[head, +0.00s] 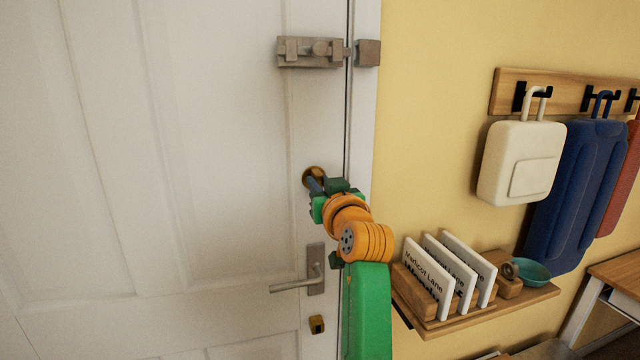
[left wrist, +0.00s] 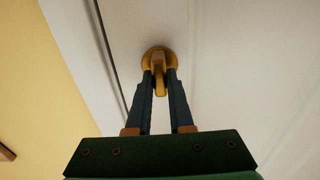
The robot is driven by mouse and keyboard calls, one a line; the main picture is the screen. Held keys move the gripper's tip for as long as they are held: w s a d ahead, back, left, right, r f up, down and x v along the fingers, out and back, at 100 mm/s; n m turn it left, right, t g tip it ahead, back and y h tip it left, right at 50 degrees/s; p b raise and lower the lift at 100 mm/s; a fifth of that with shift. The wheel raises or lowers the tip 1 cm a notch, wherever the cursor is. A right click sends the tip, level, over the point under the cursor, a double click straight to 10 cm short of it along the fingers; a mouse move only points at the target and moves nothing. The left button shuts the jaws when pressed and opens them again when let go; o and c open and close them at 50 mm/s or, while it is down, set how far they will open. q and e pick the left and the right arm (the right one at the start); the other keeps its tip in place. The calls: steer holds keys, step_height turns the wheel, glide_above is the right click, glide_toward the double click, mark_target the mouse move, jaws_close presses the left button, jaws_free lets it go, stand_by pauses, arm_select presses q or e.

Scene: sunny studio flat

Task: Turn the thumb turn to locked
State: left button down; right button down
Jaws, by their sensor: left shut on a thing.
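The brass thumb turn (head: 312,172) is on the white door (head: 220,150), near its right edge and above the lever handle. My left gripper (head: 316,186) is at it and hides much of it in the head view. In the left wrist view the thumb turn's round plate (left wrist: 155,52) and grip show, with the grip between the dark fingertips of my left gripper (left wrist: 159,78). The fingers are shut on the grip from both sides. I cannot tell from its angle whether it is locked. My right gripper is not in view.
A slide bolt (head: 310,51) is higher on the door. The lever handle (head: 300,283) and a small brass fitting (head: 317,324) are below. On the yellow wall at right are a shelf (head: 480,318) with white upright plates and a bowl (head: 533,271), and bags on hooks (head: 520,160).

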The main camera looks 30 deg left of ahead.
arm_select(q)
steer(key=m+p, duration=0.3)
steer(key=m, duration=0.1)
steer(key=shift+r, duration=0.2)
steer(key=m+p, duration=0.5)
steer(key=m, duration=0.1)
steer(key=shift+w+d+m, duration=0.1)
steer(key=shift+w+m, duration=0.05)
steer(key=shift+m, duration=0.15)
steer(key=m+p, duration=0.3)
steer(key=m, duration=0.1)
steer(key=shift+f, duration=0.2)
steer(key=shift+f+m+p, duration=0.2)
steer(key=shift+m+p, duration=0.4)
steer(key=shift+m, duration=1.3)
steer(key=c, duration=0.8)
jaws_free()
